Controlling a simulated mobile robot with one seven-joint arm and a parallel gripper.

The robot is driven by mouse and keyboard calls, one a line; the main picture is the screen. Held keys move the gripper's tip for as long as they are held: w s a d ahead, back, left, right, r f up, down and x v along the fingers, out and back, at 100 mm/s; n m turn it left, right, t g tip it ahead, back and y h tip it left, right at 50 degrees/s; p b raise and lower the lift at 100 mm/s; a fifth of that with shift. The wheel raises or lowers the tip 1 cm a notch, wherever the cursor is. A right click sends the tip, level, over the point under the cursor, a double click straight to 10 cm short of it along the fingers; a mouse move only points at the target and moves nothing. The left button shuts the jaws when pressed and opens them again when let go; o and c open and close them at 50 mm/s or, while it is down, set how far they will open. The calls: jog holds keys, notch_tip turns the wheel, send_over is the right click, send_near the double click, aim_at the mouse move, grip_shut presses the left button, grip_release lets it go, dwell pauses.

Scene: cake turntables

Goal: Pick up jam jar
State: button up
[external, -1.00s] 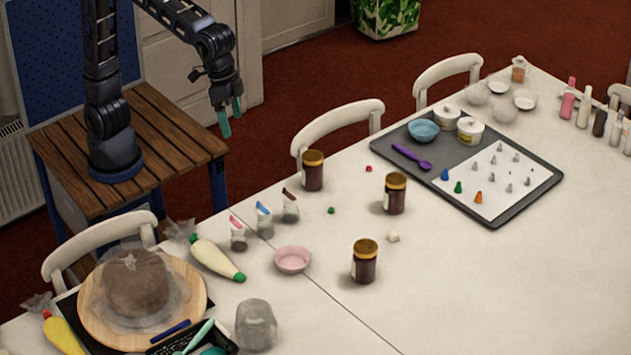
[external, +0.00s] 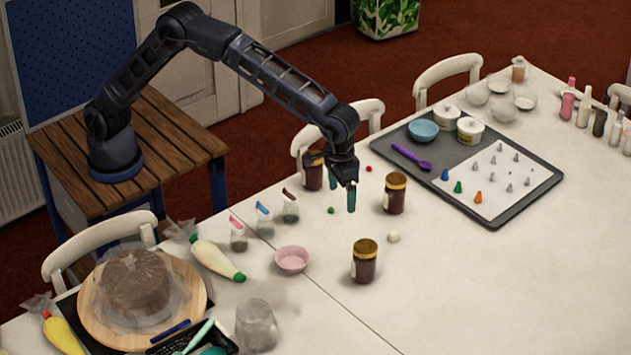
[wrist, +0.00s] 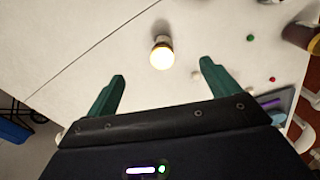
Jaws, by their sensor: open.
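Three dark jam jars with gold lids stand upright on the white table. One is at the front (external: 365,264), one is in the middle (external: 396,196), and one is at the back left (external: 312,172), partly hidden by my arm. My gripper (external: 342,194) is open and empty, above the table between the back left and middle jars in the picture. In the wrist view, a jar with a bright lid (wrist: 161,55) shows between and beyond the green fingertips, apart from them. Part of another jar (wrist: 302,33) is at the right edge.
A dark tray (external: 500,218) with a blue bowl (external: 423,131) and small nozzles lies at the right. A pink bowl (external: 291,260), small candies, little bags and a piping bag (external: 215,259) are to the left. A cake (external: 137,284) is at lower left. The front right table is clear.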

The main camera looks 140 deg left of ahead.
jog(key=n, duration=0.2)
send_near(367, 248)
jog(key=shift+w+a+g, duration=0.2)
jog(key=shift+w+g, duration=0.1)
jog(key=shift+w, duration=0.15)
notch_tip(367, 248, down, 5)
jog(key=shift+f, duration=0.15)
jog(key=shift+s+d+f, duration=0.1)
jog(key=shift+f, duration=1.25)
jog(key=shift+s+d+f, duration=0.1)
jog(key=shift+f, duration=1.3)
jog(key=shift+a+r, duration=0.1)
grip_shut()
